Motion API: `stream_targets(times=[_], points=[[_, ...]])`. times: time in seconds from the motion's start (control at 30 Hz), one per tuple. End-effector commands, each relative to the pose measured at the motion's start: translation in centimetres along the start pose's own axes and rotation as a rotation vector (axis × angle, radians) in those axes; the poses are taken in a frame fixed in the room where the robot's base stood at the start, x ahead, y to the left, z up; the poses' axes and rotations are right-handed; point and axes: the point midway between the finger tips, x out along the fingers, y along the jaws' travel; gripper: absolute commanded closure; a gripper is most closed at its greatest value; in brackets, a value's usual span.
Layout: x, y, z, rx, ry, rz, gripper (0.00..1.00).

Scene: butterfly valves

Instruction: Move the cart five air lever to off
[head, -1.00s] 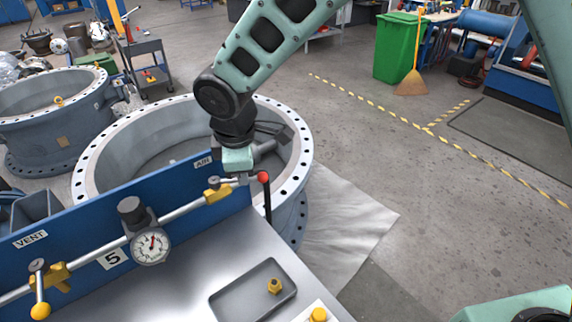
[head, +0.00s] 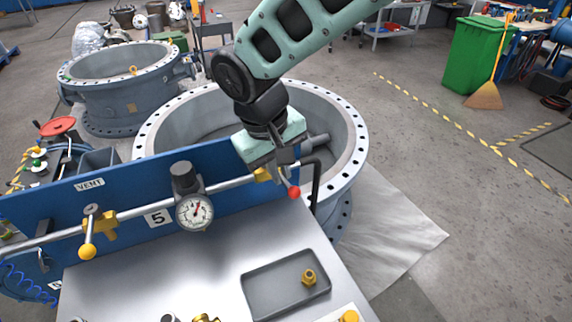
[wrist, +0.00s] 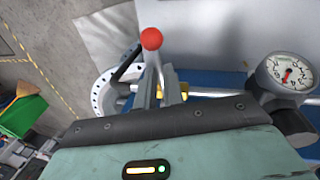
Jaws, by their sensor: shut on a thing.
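The cart five air lever has a red ball knob (head: 294,192) and sits by a yellow valve body (head: 263,174) at the right end of the pipe. Its knob points right and toward the front, at an angle to the pipe. My gripper (head: 285,172) is shut on the lever just behind the knob, hiding most of the handle and the AIR label. In the wrist view, the red knob (wrist: 152,39) shows just beyond my fingertips (wrist: 158,75). The white "5" plate (head: 158,218) marks the blue panel (head: 128,203).
A pressure gauge (head: 195,211) and a yellow-knobbed VENT lever (head: 88,251) stand on the same pipe to the left. A black bent bar (head: 316,180) rises close right of my gripper. A grey tray (head: 262,292) with a brass fitting (head: 309,277) lies on the cart top.

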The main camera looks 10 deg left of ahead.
Motion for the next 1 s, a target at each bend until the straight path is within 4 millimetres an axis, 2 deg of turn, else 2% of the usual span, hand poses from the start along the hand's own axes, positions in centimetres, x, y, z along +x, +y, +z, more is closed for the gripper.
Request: stream_targets(times=[0.4,0.9,0.93,1.0], points=[[-0.23,-0.93,-0.19,0.159,-0.031,0.000,1.00],[-0.27,-1.07,-0.25,0.175,-0.033,-0.002,1.00],[-0.27,-1.07,-0.25,0.175,-0.033,-0.002,0.85],[-0.27,-1.07,-0.25,0.175,-0.033,-0.002,0.68]])
